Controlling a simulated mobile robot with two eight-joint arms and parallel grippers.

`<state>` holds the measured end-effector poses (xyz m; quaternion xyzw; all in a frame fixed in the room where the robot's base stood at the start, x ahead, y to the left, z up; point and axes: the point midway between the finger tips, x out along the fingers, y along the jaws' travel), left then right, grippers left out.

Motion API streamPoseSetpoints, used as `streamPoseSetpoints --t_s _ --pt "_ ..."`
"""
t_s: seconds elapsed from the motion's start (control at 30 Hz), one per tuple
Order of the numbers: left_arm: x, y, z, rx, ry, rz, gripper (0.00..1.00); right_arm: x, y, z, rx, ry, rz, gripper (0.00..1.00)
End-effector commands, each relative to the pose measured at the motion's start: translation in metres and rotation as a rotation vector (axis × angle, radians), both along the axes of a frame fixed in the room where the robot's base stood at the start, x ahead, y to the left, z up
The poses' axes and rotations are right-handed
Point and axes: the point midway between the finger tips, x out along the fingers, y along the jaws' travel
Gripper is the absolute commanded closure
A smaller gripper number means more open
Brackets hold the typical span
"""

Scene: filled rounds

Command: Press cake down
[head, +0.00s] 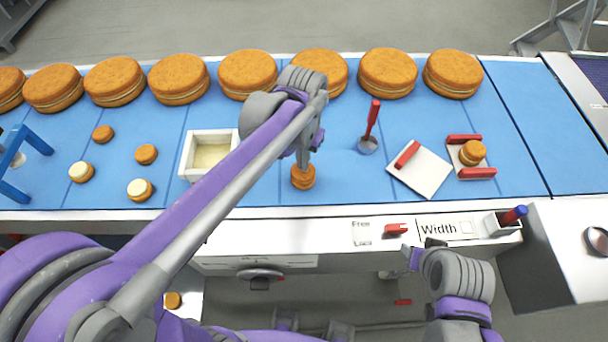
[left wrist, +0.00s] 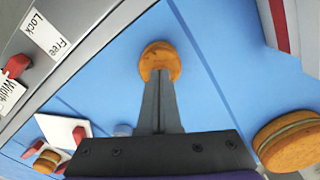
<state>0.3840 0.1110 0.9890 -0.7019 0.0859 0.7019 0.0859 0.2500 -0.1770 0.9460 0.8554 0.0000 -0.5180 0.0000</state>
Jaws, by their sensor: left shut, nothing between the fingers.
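A small sandwich cake (head: 303,178) with orange-brown halves sits on the blue belt, right of the cream box. My left gripper (head: 303,166) is shut and empty, pointing down at the cake's top. In the left wrist view the cake (left wrist: 160,58) shows just beyond the closed fingertips (left wrist: 158,78). The tips overlap the cake in the picture; I cannot tell for sure whether they touch it. My right gripper (head: 424,250) is low in front of the belt's front panel, away from the cake; its jaw opening is not clear.
Left lie small plain halves (head: 146,154) and cream-topped ones (head: 140,189) by a white cream box (head: 187,163). Right are a red-handled scoop (head: 368,146), a white board (head: 425,175) and a red-sided holder with a cake (head: 473,152). Several large cakes (head: 387,72) line the back.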

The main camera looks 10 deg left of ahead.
Motion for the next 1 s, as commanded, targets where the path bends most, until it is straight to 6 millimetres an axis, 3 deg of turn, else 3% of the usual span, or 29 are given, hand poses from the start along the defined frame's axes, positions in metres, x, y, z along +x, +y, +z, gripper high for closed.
streamPoseSetpoints --t_s 1.0 --pt "-0.0003 0.0001 -0.0068 0.0 0.001 0.0 1.0 -0.0019 0.0 -0.0053 0.0 0.004 0.0 0.5"
